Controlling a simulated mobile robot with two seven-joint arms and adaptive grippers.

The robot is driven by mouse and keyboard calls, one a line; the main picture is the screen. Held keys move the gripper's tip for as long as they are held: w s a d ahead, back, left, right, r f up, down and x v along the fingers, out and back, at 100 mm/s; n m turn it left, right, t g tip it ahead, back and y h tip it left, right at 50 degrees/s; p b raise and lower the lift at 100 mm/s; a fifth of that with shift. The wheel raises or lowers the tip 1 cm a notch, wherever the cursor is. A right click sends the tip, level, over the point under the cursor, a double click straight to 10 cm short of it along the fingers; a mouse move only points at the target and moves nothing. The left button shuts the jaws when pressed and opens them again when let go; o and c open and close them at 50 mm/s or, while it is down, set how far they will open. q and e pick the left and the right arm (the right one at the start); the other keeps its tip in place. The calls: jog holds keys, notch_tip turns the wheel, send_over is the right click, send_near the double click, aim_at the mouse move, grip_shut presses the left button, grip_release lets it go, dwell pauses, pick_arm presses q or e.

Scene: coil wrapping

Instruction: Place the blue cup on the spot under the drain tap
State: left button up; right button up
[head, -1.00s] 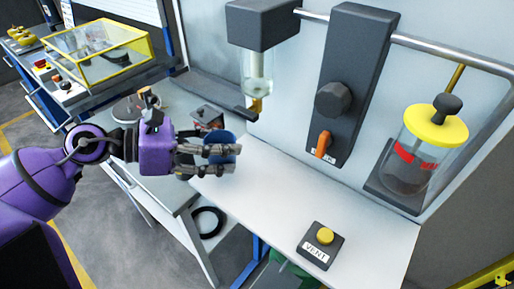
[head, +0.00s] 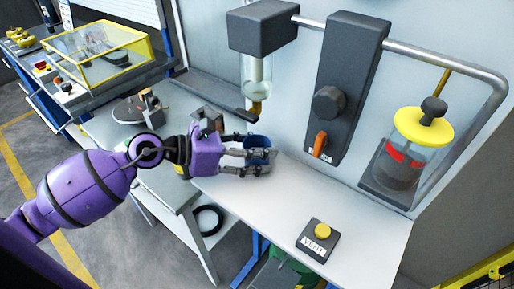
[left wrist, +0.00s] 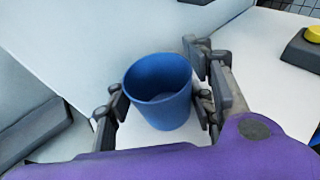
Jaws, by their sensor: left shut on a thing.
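The blue cup (head: 258,143) is upright between the fingers of my left gripper (head: 256,158), which is shut on it. In the left wrist view the cup (left wrist: 159,92) shows its open top, with a finger on each side. The drain tap (head: 254,108) hangs under the clear filter bowl (head: 257,75), above and slightly left of the cup in the head view. The cup is over the white bench top (head: 280,190); I cannot tell whether it touches it. No marked spot is visible under the tap. My right gripper is not in view.
The VENT box (head: 316,240) with a yellow button stands at the bench front. A dark panel with a knob and orange lever (head: 320,143) and a yellow-topped clear jar (head: 405,155) are on the right. A grey side table (head: 110,135) adjoins on the left.

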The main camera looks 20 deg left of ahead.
pick_arm(q)
jog(key=shift+f, duration=0.1)
jog(key=shift+f, duration=0.15)
jog(key=o, duration=1)
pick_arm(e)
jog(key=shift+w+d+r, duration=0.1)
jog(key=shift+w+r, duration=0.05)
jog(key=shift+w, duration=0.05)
pick_arm(q)
jog(key=shift+r, duration=0.2)
jog(key=b+v, duration=0.1)
jog(key=v, duration=0.4)
jog(key=shift+s+a+f, duration=0.15)
jog(key=v, duration=0.5)
jog(key=shift+s+a+r+b, duration=0.15)
jog(key=shift+r+b, duration=0.1)
jog(key=shift+b, duration=0.15)
jog(key=shift+s+a+r, duration=0.3)
jog(key=shift+a, duration=0.25)
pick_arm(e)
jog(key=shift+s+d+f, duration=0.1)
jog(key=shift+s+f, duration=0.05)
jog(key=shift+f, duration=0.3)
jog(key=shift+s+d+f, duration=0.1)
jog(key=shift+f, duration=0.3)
